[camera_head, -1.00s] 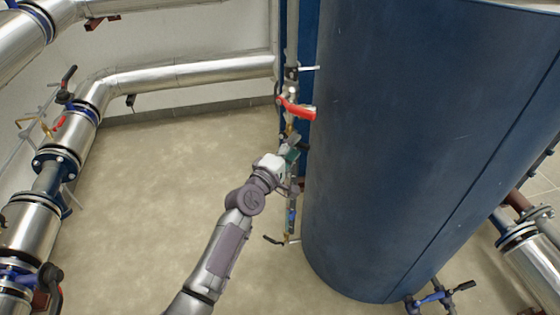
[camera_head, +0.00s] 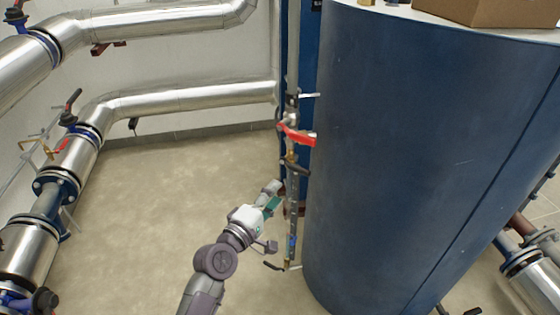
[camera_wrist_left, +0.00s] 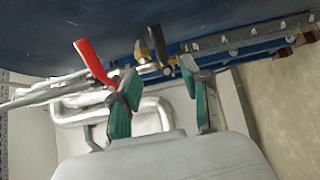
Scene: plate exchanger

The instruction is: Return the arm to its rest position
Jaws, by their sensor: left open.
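My left arm comes up from the bottom of the head view. Its left gripper (camera_head: 271,198) is open and empty beside the thin vertical pipe with valves. In the left wrist view the two green-padded fingers of the left gripper (camera_wrist_left: 163,107) stand apart with nothing between them. A red valve handle (camera_head: 298,135) is on the pipe above the gripper. It also shows in the wrist view (camera_wrist_left: 92,62), to the left beyond the fingers. A black handle (camera_wrist_left: 156,47) and brass fitting (camera_wrist_left: 141,53) lie beyond the fingertips. My right gripper is not in view.
A large blue tank (camera_head: 400,150) stands close to the right of the pipe, with a cardboard box (camera_head: 515,12) on top. Silver pipes (camera_head: 190,99) with valves run along the left and back walls. The floor (camera_head: 150,210) left of the arm is clear.

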